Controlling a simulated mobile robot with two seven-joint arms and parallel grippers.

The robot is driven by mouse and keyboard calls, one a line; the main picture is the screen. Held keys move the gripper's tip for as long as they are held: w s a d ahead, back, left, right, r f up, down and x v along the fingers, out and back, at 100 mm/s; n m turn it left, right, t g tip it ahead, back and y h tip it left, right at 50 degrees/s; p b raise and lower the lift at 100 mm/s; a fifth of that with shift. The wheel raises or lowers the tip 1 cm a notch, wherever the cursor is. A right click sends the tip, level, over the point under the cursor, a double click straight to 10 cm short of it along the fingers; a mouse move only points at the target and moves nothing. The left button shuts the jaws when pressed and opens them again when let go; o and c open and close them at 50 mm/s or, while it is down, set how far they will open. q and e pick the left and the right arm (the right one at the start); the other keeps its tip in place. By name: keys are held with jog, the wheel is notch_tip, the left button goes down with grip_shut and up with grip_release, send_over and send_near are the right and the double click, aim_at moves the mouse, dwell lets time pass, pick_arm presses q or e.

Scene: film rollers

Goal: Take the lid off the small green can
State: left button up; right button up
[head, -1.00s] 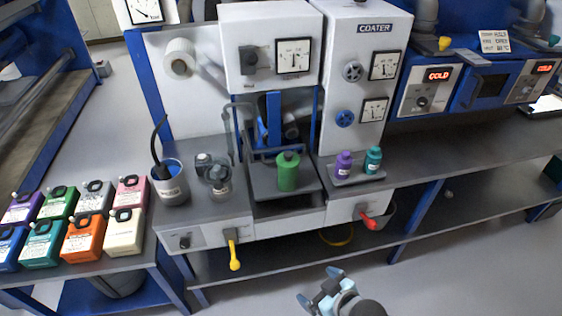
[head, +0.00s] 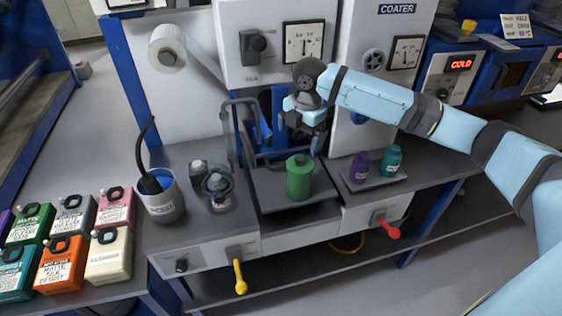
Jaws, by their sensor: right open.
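The small green can (head: 299,182) stands upright on the dark tray of the coater, with its green lid (head: 300,160) on top. My right gripper (head: 306,140) is above the can, pointing down, with its fingers open and close over the lid. I cannot tell whether the fingers touch the lid. My right arm reaches in from the right side of the view. My left gripper is not in view.
A bent grey pipe (head: 228,128) rises behind the can.

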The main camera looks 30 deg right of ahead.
aim_at(301, 156)
notch_tip(301, 156, up, 3)
jog(key=w+d, duration=0.1)
jog(key=d, duration=0.1)
jog(key=shift+n+g+h, duration=0.3)
jog(key=shift+n+g, duration=0.1)
jog(key=f, duration=0.7)
jog(key=shift+w+d+f, duration=0.15)
jog(key=shift+d+f, duration=0.05)
jog(key=shift+f, duration=0.15)
jog(key=f, duration=0.5)
jog(key=shift+a+f, duration=0.3)
jog(key=shift+a, duration=0.1)
jog(key=c, duration=0.6)
